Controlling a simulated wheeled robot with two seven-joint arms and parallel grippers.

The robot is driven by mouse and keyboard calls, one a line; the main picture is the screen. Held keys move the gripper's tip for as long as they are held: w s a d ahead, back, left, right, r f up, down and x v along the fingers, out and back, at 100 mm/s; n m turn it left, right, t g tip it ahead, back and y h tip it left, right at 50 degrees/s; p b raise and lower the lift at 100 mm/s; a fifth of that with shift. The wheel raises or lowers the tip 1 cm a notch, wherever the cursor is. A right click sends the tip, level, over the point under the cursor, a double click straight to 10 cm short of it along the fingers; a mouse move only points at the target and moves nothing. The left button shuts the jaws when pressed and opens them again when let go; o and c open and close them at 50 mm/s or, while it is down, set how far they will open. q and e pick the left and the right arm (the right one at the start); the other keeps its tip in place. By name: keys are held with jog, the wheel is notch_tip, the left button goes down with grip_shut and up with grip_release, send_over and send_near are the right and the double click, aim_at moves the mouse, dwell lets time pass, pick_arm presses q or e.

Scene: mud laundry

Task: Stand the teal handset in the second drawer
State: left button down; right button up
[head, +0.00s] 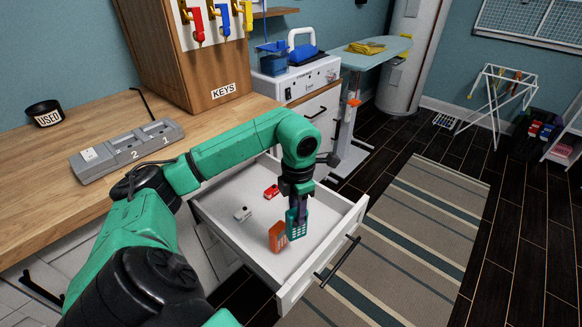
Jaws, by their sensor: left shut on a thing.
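The teal handset (293,226) is upright in my left gripper (297,203), which is shut on it. The gripper points down into an open white drawer (348,222). The handset is over or in the front part of the drawer; I cannot tell if its lower end touches the floor. My right gripper is not in view.
A small red item (271,192) and a small grey item (242,214) lie in the drawer. A grey charging base (126,150) marked 1 and 2 and a black USED bowl (45,114) are on the wooden counter. A KEYS cabinet (188,84) stands behind.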

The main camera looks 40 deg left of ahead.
aim_at(297, 234)
pick_arm(q)
notch_tip(297, 234, down, 11)
jog(key=shift+r, duration=0.15)
jog(key=shift+f, duration=0.35)
jog(key=c, duration=0.5)
grip_release()
jog(key=shift+r, duration=0.1)
jog(key=shift+r, duration=0.55)
notch_tip(297, 234, up, 11)
jog(key=shift+r, duration=0.15)
